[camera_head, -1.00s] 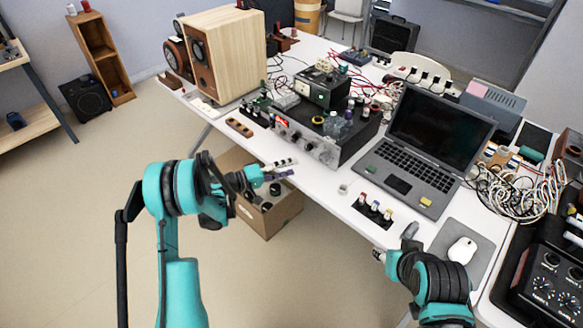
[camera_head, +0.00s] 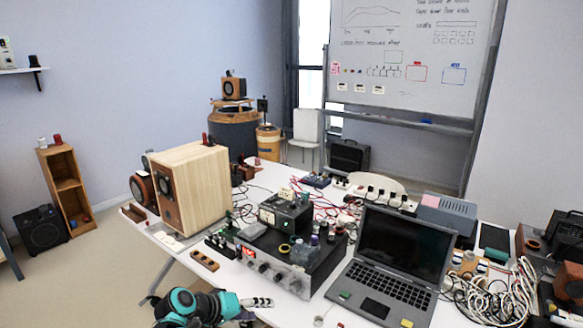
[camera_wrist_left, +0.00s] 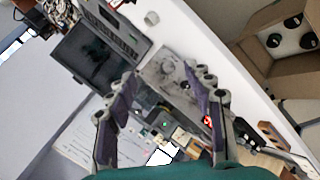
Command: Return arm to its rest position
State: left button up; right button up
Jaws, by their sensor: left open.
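My left arm, teal and black, comes in at the bottom left of the head view. Its gripper (camera_head: 260,304) is over or just in front of the table's near edge, below the black-and-silver amplifier (camera_head: 285,262). The lower part of this gripper is cut off by the frame. In the left wrist view my left gripper (camera_wrist_left: 160,78) has its two purple-padded fingers spread wide, with nothing between the pads. My right gripper and arm are in neither view now.
The white table (camera_head: 335,318) is crowded with a wooden speaker (camera_head: 190,185), a laptop (camera_head: 400,245) and tangled cables (camera_head: 490,295). An open cardboard box (camera_wrist_left: 250,50) with black round parts shows in the left wrist view. Floor at left (camera_head: 95,275) is clear.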

pick_arm(q)
jog(key=s+a+m+y, duration=0.1)
jog(key=s+a+y, duration=0.3)
jog(key=s, duration=0.7)
jog(key=s+a+m+y, duration=0.1)
jog(key=s+a+y, duration=0.2)
jog(key=s, duration=0.8)
jog(key=shift+s+a+r+m+y, duration=0.3)
jog(key=shift+a+y, duration=0.1)
jog(key=shift+a, duration=0.3)
